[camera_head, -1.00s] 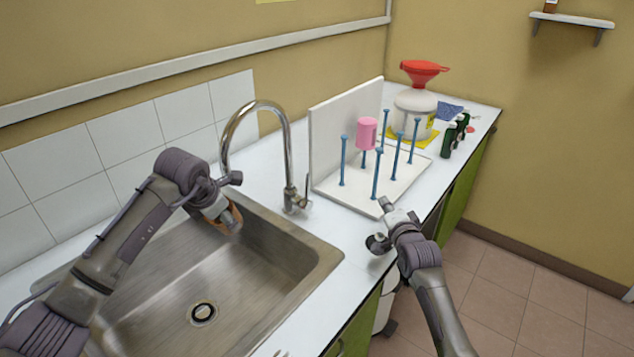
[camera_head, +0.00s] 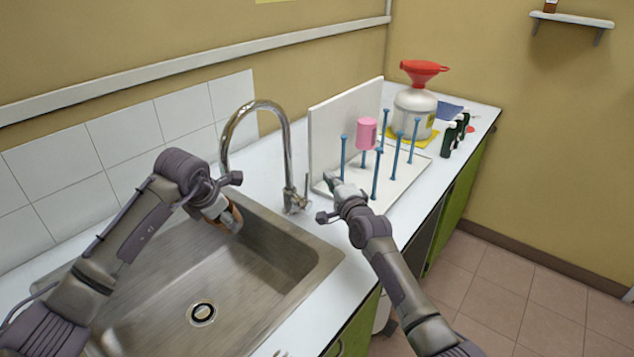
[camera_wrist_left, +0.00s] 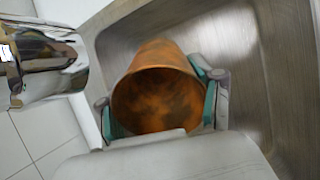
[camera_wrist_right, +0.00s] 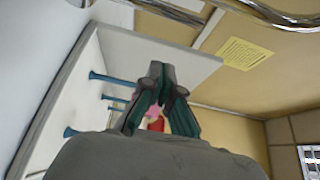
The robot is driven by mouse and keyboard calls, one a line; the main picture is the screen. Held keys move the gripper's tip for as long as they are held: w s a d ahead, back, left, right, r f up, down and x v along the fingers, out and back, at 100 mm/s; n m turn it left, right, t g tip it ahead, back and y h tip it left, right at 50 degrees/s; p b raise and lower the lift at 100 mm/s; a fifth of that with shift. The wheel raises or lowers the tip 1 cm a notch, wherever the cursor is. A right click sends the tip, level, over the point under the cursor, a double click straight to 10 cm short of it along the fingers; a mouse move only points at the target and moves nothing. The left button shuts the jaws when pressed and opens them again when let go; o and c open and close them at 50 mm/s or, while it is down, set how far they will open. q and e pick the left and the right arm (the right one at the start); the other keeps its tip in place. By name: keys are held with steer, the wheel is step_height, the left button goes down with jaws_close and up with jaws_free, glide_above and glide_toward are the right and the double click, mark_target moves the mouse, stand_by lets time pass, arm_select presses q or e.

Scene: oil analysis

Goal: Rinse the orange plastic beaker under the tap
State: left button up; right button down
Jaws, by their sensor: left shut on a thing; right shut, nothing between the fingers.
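The orange beaker (camera_wrist_left: 158,88) has dark stains inside and fills the middle of the left wrist view. My left gripper (camera_wrist_left: 160,100) is shut around its sides. In the head view the beaker (camera_head: 232,218) is mostly hidden by my left gripper (camera_head: 222,210), over the steel sink (camera_head: 245,262) near the spout. The chrome tap (camera_head: 290,150) arches over the sink's far side, its lever (camera_head: 302,190) at the base. No water stream is visible. My right gripper (camera_head: 332,182) is shut and empty, right of the tap lever; it also shows in the right wrist view (camera_wrist_right: 157,75).
A white drying rack (camera_head: 330,130) with blue pegs stands right of the tap, a pink beaker (camera_head: 366,133) on one peg. The sink basin is otherwise clear.

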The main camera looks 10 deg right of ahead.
mark_target(306, 191)
steer(key=shift+s+a, duration=0.2)
steer(key=shift+a, duration=0.7)
steer(key=shift+s+a, duration=0.2)
steer(key=shift+a, duration=0.7)
steer(key=shift+s+a, duration=0.65)
steer(key=shift+a, duration=0.1)
